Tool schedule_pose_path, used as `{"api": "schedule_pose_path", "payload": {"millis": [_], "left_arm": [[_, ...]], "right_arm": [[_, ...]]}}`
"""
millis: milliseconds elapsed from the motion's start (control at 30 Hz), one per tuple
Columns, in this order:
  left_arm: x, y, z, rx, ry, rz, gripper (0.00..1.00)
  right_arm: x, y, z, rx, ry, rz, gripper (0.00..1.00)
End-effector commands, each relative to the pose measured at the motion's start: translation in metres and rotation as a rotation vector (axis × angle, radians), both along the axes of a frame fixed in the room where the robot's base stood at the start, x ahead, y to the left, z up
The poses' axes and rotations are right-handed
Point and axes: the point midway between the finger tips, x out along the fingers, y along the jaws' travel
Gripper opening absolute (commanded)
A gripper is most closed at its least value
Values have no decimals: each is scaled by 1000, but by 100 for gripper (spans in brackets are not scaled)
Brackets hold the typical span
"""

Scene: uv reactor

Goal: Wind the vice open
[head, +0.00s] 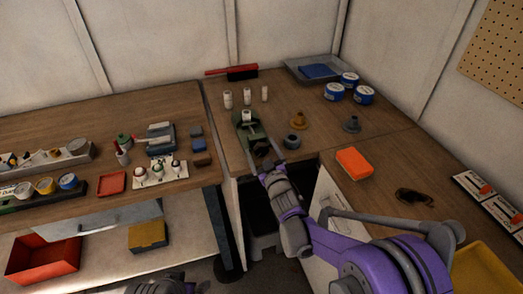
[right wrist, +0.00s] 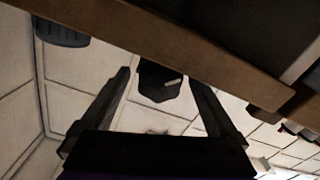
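The green vice (head: 246,128) stands at the front edge of the wooden bench, left of centre in the head view. A small white cylinder (head: 247,116) shows at its top; I cannot tell if it is clamped. My right gripper (head: 264,165) is just in front of the vice, below its front end. In the right wrist view the two fingers (right wrist: 160,82) are spread apart. A dark part with a short light bar (right wrist: 173,82), probably the vice's screw end and handle, shows between them, with no clear contact.
White bottles (head: 227,99) stand behind the vice, and a dark ring-shaped part (head: 292,141) lies to its right. An orange box (head: 354,163) lies on the right bench. The bench edge (right wrist: 150,45) runs close past my right fingers.

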Motion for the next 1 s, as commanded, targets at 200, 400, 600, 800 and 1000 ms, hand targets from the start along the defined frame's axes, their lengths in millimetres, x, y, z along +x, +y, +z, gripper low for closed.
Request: {"api": "schedule_pose_path", "payload": {"millis": [200, 400, 600, 800, 1000], "left_arm": [[0, 0, 0, 0, 0, 0, 94], [0, 0, -3, 0, 1, 0, 94], [-1, 0, -8, 0, 3, 0, 94], [-1, 0, -11, 0, 4, 0, 94], [-2, 0, -12, 0, 4, 0, 94]], "right_arm": [[-1, 0, 0, 0, -1, 0, 94], [-21, -7, 0, 0, 0, -1, 94], [-61, -20, 0, 0, 0, -1, 94], [-91, -30, 0, 0, 0, 0, 94], [-103, -33, 0, 0, 0, 0, 94]]}}
